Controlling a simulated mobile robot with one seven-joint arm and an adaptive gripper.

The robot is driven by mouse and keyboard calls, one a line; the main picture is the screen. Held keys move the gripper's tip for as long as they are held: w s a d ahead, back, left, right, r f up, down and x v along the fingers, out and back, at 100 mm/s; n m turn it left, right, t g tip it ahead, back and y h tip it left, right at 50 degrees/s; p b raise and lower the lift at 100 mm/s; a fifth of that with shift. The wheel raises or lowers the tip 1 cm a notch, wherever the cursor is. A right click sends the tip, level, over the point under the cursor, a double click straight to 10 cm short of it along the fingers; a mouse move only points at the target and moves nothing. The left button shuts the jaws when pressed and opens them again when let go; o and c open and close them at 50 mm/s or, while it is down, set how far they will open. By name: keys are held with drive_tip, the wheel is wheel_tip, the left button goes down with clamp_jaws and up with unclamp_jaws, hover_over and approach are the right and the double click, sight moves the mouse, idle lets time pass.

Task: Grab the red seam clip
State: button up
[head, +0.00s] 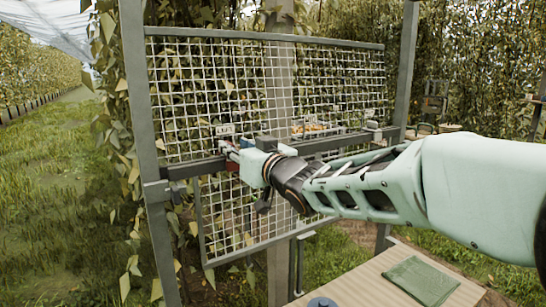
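A small red piece (232,166), which looks like the red seam clip, shows at the frame's horizontal bar, just below and beside my gripper's fingertips. Only a little of it is visible. My gripper (229,151) reaches from the right to the bar, its fingers pointing left at the mesh. The fingers are small and partly hidden by the gripper body. I cannot tell whether they are open or shut, or whether they touch the red piece.
A metal frame with wire mesh (205,85) stands in front of me, with a lower mesh panel (225,215) below its bar. A wooden table (365,285) with a green cloth (420,280) is at the lower right. Orange items (310,128) show behind the mesh. Grass is open at left.

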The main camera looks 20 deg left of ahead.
sight(229, 142)
drive_tip(key=x, duration=0.4)
drive_tip(key=shift+s+a, duration=0.1)
clamp_jaws()
